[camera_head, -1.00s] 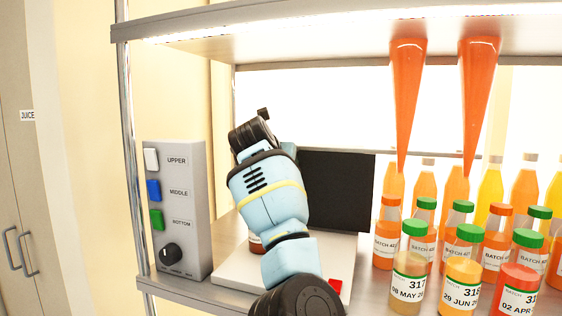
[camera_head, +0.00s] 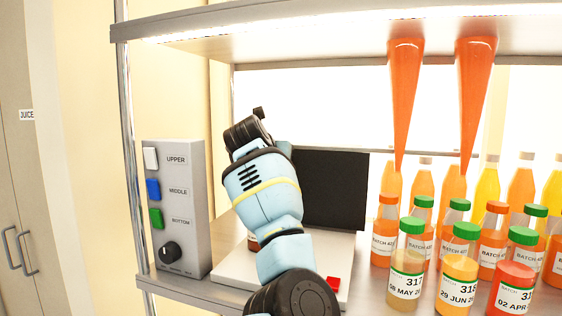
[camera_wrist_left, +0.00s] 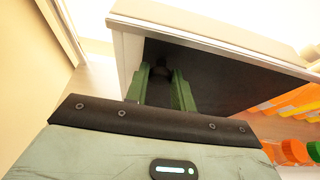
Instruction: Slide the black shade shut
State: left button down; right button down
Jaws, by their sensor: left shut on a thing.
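The black shade (camera_head: 335,188) hangs upright behind the white scale at the back of the shelf; my arm hides its left part. In the left wrist view it is a dark panel (camera_wrist_left: 225,82) under a pale rail. My left gripper (camera_wrist_left: 166,76) has its green fingers at the shade's left end, shut on a small dark part that looks like the shade's handle. In the head view my blue arm covers the fingertips. My right gripper is not in view.
A white scale (camera_head: 325,272) with a red button and a partly hidden bottle (camera_head: 252,241) stands below my arm. Several juice bottles (camera_head: 458,275) and two orange cones (camera_head: 405,90) are to the right. A grey switch box (camera_head: 178,215) stands left.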

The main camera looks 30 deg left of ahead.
pick_arm(q)
jog(key=a, duration=0.1)
jog(key=s+a, duration=0.1)
jog(key=a, duration=0.1)
jog(key=shift+a, duration=0.1)
jog(key=c, duration=1.6)
grip_release()
jog(key=o, duration=0.4)
jog(key=shift+w+a, duration=0.1)
jog(key=shift+a, duration=0.1)
jog(key=shift+d, duration=0.1)
jog(key=v, duration=0.7)
jog(key=shift+s+d+r, duration=0.1)
jog(key=shift+s, duration=0.25)
